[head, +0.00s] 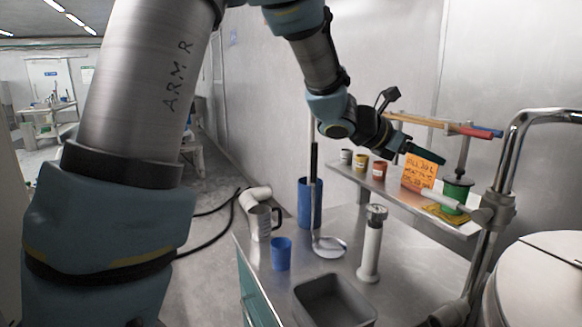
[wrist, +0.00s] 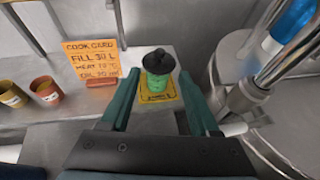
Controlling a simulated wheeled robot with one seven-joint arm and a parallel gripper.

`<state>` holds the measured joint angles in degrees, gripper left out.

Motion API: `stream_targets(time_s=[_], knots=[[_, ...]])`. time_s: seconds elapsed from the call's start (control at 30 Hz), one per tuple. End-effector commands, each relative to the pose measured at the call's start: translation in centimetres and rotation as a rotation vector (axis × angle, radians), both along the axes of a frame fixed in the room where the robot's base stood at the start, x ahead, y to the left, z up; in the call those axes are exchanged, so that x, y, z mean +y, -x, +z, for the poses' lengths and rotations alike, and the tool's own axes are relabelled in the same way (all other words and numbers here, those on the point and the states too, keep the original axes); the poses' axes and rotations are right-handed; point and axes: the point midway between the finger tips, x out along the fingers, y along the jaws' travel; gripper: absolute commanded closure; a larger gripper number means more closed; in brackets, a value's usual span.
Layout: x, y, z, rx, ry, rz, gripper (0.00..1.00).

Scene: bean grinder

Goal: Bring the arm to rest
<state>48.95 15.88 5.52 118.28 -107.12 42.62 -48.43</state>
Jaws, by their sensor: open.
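My arm reaches across the top of the head view, and my gripper (head: 424,156) hangs above the shelf near the orange card. In the wrist view my gripper (wrist: 160,85) is open, its two green fingers spread apart with nothing held between them. Beyond the fingertips, a green grinder (wrist: 159,82) with a black top stands on a yellow mat (wrist: 172,101). The green grinder also shows in the head view (head: 456,193), to the right of my gripper. I cannot tell the exact gap between the fingers and the grinder.
An orange cook card (wrist: 92,62) stands beside small cups (wrist: 46,89) on the shelf. Below, the metal table (head: 335,270) holds a blue cup (head: 281,253), a grey bin (head: 334,301), a ladle (head: 328,246) and a white-bodied tool (head: 371,250). A bent metal pipe (head: 505,170) rises at the right.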

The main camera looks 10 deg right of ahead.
Motion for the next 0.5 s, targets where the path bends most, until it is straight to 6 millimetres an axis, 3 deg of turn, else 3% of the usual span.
stream_targets(time_s=[0.07,0.17,0.27,0.5], knots=[[0.9,-0.3,-0.5,-0.027,-0.025,-0.010,0.38],[3.9,-0.9,-2.4,-0.120,-0.113,-0.055,0.38],[8.9,-1.5,-5.3,-0.266,-0.253,-0.147,0.38],[23.6,-1.7,-11.9,-0.623,-0.619,-0.496,0.38]])
